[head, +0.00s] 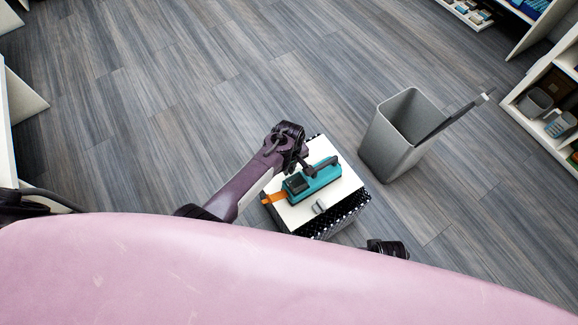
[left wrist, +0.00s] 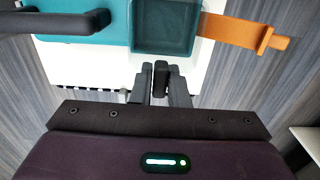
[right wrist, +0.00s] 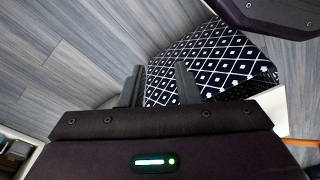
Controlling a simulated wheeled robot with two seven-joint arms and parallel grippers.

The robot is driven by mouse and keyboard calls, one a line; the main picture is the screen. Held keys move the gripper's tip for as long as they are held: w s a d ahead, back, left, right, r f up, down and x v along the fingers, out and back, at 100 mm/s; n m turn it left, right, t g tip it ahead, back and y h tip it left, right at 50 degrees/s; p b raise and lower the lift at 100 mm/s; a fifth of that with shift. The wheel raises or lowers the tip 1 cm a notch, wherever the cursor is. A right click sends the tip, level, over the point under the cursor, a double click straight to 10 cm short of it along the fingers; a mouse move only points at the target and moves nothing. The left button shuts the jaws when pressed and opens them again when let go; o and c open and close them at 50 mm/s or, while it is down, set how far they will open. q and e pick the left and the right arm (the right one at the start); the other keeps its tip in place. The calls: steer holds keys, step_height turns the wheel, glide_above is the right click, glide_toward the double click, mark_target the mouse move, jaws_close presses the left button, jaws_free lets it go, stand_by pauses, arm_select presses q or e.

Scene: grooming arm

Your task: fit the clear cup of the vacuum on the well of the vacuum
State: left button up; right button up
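The teal vacuum (head: 313,181) lies on the white top of a patterned box, its orange nozzle (head: 273,197) to the left. Its open, dark teal well (left wrist: 165,27) shows empty in the left wrist view. A small greyish piece (head: 319,206), seemingly the clear cup, sits on the white top at the vacuum's near side. My left gripper (left wrist: 161,82) is above the far side of the vacuum, its fingers close around a small dark piece (left wrist: 160,75) that I cannot identify. My right gripper (right wrist: 159,85) is open and empty beside the box; the cup is not seen there.
The white box top (head: 344,193) has patterned sides (right wrist: 205,60). A grey bin (head: 392,140) stands on the floor to its right. Shelves (head: 548,105) line the right edge. The wooden floor at the upper left is clear. A pink surface (head: 250,275) fills the bottom.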

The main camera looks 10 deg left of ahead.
arm_select(q)
steer(key=o, duration=0.4)
steer(key=shift+o, duration=0.2)
arm_select(e)
steer(key=shift+r, duration=0.15)
